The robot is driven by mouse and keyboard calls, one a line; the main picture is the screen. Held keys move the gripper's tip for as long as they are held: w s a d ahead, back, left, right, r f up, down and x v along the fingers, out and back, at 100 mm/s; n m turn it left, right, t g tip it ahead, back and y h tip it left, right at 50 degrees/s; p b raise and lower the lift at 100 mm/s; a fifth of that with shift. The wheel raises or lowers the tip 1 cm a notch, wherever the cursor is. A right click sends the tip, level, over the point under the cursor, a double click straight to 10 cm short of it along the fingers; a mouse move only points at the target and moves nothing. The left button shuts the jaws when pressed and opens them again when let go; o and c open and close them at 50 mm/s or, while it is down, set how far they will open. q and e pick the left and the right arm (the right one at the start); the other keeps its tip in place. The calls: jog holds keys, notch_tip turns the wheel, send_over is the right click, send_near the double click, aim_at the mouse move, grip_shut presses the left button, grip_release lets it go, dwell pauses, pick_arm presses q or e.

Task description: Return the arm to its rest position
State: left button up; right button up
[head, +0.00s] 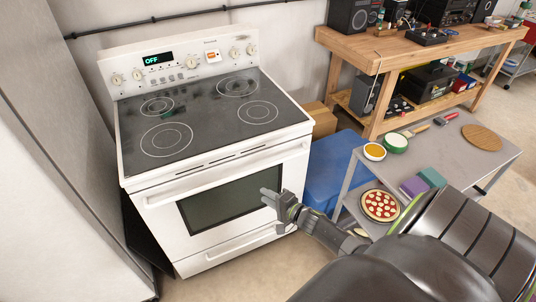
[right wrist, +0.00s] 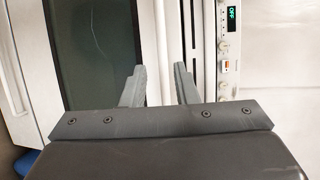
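My right arm comes in from the lower right of the head view. Its gripper (head: 270,198) is in front of the white stove's oven door (head: 165,203), over the lower right part of the dark window. In the right wrist view the two fingers of the right gripper (right wrist: 160,78) are apart with nothing between them. The oven window (right wrist: 92,45) and the control panel with its OFF display (right wrist: 233,13) show beyond them. The oven door is shut. I cannot tell the exact gap between fingers and door. My left gripper is not in view.
A grey cart (head: 448,158) stands right of the stove, with bowls, a round board (head: 482,137) and a pizza (head: 380,205) on a lower level. A blue bin (head: 325,170) is between them. A wooden workbench (head: 370,57) is behind. A tall grey cabinet (head: 55,120) stands left.

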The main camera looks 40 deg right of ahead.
dwell(0.3)
jog(key=s+f+n+g+h+b, duration=0.35)
jog(key=s+f+n+g, duration=0.3)
jog(key=s+f, duration=1.3)
jog(key=s+a+f+n+g, duration=0.2)
jog(key=s+a+f+n, duration=0.1)
jog(key=s, duration=0.5)
jog(key=s+a+f+n+g+b, duration=0.1)
jog(key=s+a+f+n+g, duration=0.1)
jog(key=s+f, duration=0.4)
jog(key=s+a+f+n+g, duration=0.3)
jog(key=s+f+n+g, duration=0.1)
jog(key=s, duration=0.6)
jog(key=shift+s+a+f+n, duration=0.35)
jog(key=shift+f+n, duration=0.1)
jog(key=shift+f, duration=0.2)
